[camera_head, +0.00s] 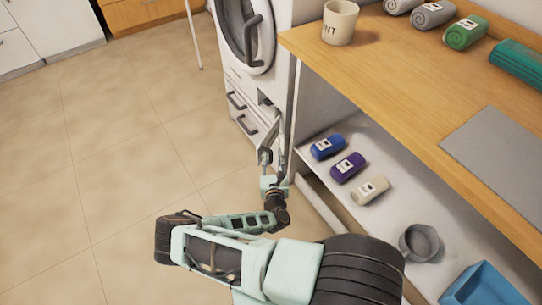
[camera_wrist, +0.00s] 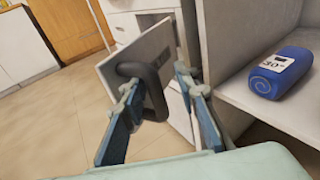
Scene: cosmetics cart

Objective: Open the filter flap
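The filter flap (camera_wrist: 172,48) is a grey panel with a dark loop handle (camera_wrist: 153,88). In the wrist view it stands at an angle to the white front of the washing machine (camera_head: 245,72), swung outward. My gripper (camera_wrist: 158,78) has its fingers apart, one on each side of the handle. The left finger is close to the handle; I cannot tell if it touches. The right finger overlaps the flap's right edge. In the head view my gripper (camera_head: 271,150) is low beside the machine, and the flap is mostly hidden there.
A shelf right of my gripper holds a blue roll (camera_head: 327,147), a purple roll (camera_head: 348,167), a cream roll (camera_head: 370,190), a grey cup (camera_head: 420,243) and a blue bin (camera_head: 484,286). A wooden countertop (camera_head: 420,90) overhangs it. The tiled floor (camera_head: 110,150) at left is clear.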

